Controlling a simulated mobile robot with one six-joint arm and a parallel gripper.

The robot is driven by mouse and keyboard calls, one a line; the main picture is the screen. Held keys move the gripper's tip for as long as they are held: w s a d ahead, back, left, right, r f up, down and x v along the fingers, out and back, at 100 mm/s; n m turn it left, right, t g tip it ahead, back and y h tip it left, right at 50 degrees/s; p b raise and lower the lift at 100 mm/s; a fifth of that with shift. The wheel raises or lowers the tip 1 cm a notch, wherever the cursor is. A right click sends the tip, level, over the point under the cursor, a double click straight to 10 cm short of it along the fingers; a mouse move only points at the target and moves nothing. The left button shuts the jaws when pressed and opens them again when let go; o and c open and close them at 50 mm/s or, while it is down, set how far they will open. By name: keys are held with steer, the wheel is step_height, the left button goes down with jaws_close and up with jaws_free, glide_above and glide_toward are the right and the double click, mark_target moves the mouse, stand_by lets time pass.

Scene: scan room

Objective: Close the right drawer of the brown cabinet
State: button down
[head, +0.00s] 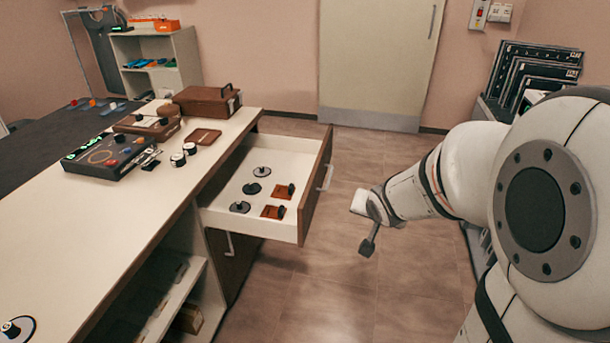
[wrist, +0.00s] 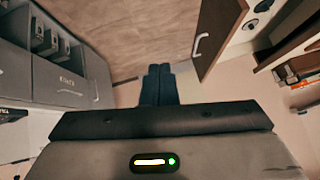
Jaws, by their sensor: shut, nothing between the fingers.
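The brown cabinet has a cream top (head: 130,215) and stands on the left in the head view. Its right drawer (head: 278,232) is pulled well out, with a brown front (head: 318,187) and a pale bar handle (head: 327,177). Several black knobs and two orange-brown pieces lie in the drawer. My gripper (head: 367,247) hangs in the free space to the right of the drawer front, apart from it. In the wrist view its dark fingers (wrist: 158,84) are together and empty. The drawer front (wrist: 215,32) and its handle (wrist: 200,45) show at upper right there.
A brown case (head: 207,101), a black device (head: 108,157) and small parts stand on the cabinet top. A lower door with a handle (head: 229,244) is under the drawer. Bare tiled floor (head: 340,285) lies between the cabinet and my arm. Black panels (head: 535,72) stand at right.

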steer(key=w+f+m+t+y+b, duration=0.25)
steer(key=w+f+t+b, duration=0.2)
steer(key=w+f, duration=0.55)
steer(key=m+t+y+b, duration=0.3)
steer(key=m+y+b, duration=0.2)
steer(key=y+b, duration=0.25)
glide_toward(309, 211)
steer(key=w, duration=0.4)
steer(key=shift+w+a+h+b, duration=0.2)
steer(key=shift+w+a+b, duration=0.1)
steer(key=shift+a, duration=0.4)
steer(key=shift+w+a+h+b, duration=0.2)
steer(key=shift+w+a+b, duration=0.05)
steer(key=shift+a, duration=0.45)
